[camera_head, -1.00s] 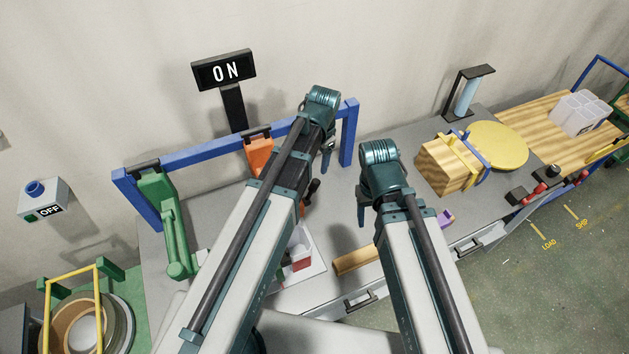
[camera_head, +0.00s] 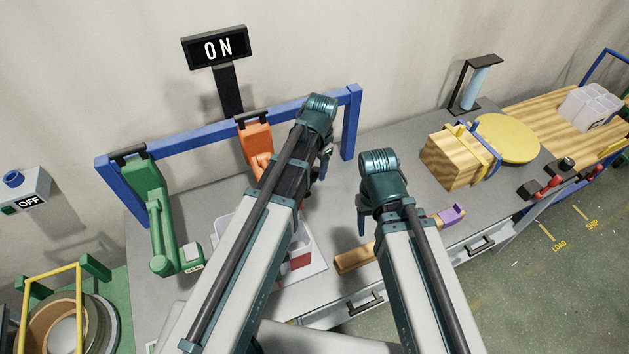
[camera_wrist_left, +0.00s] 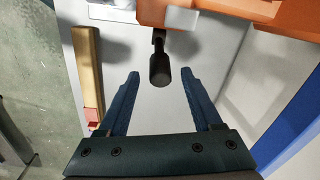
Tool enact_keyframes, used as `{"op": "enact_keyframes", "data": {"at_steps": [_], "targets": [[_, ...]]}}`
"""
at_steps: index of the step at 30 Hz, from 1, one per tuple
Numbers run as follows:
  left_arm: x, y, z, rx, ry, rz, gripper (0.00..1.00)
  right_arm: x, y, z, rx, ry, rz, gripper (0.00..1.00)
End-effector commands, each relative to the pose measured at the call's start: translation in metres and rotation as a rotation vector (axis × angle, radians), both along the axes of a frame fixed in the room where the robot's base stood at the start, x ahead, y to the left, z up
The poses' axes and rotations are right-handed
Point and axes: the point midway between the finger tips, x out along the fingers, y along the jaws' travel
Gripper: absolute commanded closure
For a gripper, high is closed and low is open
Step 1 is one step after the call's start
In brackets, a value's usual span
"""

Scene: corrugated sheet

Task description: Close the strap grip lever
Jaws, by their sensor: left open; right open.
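An orange tool (camera_head: 257,145) hangs from a blue rail (camera_head: 205,136); my left arm partly hides it. In the left wrist view, its orange body (camera_wrist_left: 215,15) fills the top, and a lever with a black knob (camera_wrist_left: 159,68) points down from it. My left gripper (camera_wrist_left: 161,78) is open, with the knob between and slightly beyond its fingertips, touching neither finger. In the head view my left gripper (camera_head: 326,162) is in front of the rail's right part. My right gripper (camera_head: 364,215) is open and empty over the bench, its fingers partly hidden.
A green tool (camera_head: 152,205) hangs left on the rail. A wooden box (camera_head: 448,162) with yellow and blue straps stands right on the grey bench (camera_head: 400,135). A wooden bar (camera_head: 354,259) lies near the front edge. An ON sign (camera_head: 218,48) stands behind the rail.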

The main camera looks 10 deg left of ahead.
Motion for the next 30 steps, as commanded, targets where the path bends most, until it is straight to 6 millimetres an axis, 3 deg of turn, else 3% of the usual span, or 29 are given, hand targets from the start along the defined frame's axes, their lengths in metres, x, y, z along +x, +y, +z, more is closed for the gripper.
{"op": "enact_keyframes", "data": {"at_steps": [1,6,18,28,30], "targets": [[0.001,0.001,-0.015,0.0,0.0,0.0,0.34,0.0,0.0,-0.015,0.0,0.0,0.002,0.43],[0.002,0.002,-0.032,0.0,0.0,0.001,0.34,0.0,0.0,-0.032,-0.001,0.0,0.006,0.43],[0.002,0.003,-0.035,0.0,0.0,0.001,0.36,0.0,0.0,-0.035,-0.002,0.0,0.008,0.43],[0.002,0.003,-0.035,0.0,0.0,0.001,0.95,0.0,0.0,-0.035,-0.002,0.0,0.008,0.43],[0.002,0.003,-0.035,0.0,0.0,0.001,1.0,0.0,0.0,-0.035,-0.002,0.0,0.008,0.43]]}}
